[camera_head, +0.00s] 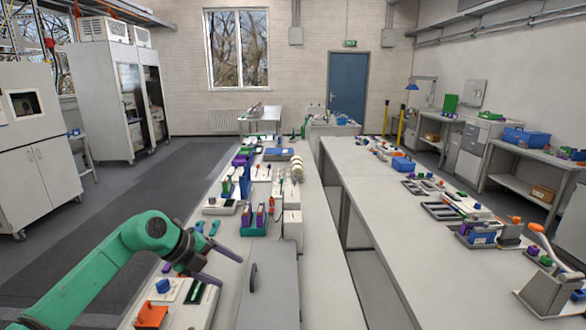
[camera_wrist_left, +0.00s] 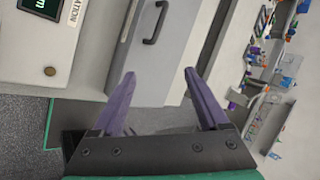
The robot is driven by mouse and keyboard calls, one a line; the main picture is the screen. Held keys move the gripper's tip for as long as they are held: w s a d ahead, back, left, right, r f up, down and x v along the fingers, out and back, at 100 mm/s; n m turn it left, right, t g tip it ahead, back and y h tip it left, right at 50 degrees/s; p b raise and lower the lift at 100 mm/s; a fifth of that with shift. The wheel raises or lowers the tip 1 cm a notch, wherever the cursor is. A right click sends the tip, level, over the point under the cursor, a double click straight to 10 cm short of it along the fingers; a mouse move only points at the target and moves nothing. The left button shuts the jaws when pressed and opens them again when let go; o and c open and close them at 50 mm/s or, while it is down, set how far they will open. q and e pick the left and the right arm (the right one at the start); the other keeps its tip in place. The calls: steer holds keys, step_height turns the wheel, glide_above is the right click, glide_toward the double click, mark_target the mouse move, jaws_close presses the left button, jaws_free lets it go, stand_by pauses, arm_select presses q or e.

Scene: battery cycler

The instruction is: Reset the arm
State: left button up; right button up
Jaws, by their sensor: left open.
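My left arm is green and comes in from the lower left in the head view. My left gripper (camera_head: 222,264) has purple fingers, spread apart, over the near end of the left bench, left of a grey box with a dark handle (camera_head: 253,278). In the left wrist view the two purple fingers of my left gripper (camera_wrist_left: 158,90) are open with nothing between them. The grey box (camera_wrist_left: 158,50) and its handle lie beyond the fingertips. My right gripper is not in view.
The left bench (camera_head: 322,265) carries several small devices and racks beyond the gripper. A white panel with an orange part (camera_head: 151,315) lies below the arm. A second bench (camera_head: 385,240) runs to the right, across a narrow gap. Grey floor (camera_head: 150,195) is clear to the left.

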arm_select(q)
steer(key=d+r+n+t+h, duration=0.4)
steer(key=d+r+t+h, duration=0.5)
steer(key=d, duration=0.5)
steer(key=a+f+n+t+y, duration=0.1)
steer(key=a+n+t+y, duration=0.4)
steer(key=a+n+y, duration=0.65)
steer(key=s+a+f+n+g+y, duration=0.3)
steer(key=s+a+f+n, duration=0.15)
steer(key=f, duration=0.35)
steer(key=s+a+f+n+g+y, duration=0.2)
steer(key=s+a+f+n+g, duration=0.15)
steer(key=s+f+n, duration=0.35)
steer(key=s+f+g+h, duration=0.1)
steer(key=s+f+g, duration=0.4)
steer(key=s, duration=0.4)
steer(key=s+f+g, duration=0.4)
steer(key=s+f, duration=0.3)
steer(key=s, duration=0.1)
steer(key=s+f+b, duration=0.1)
steer(key=s+f, duration=0.2)
steer(key=f, duration=2.3)
steer(key=s+a+f+g, duration=0.1)
steer(key=s+a+f, duration=0.1)
steer(key=s+f, duration=0.4)
steer(key=s+a+f+g, duration=0.1)
steer(key=s+f, duration=0.6)
steer(key=s, duration=0.2)
steer(key=shift+s+a+b, duration=0.35)
steer(key=shift+s+b, duration=0.05)
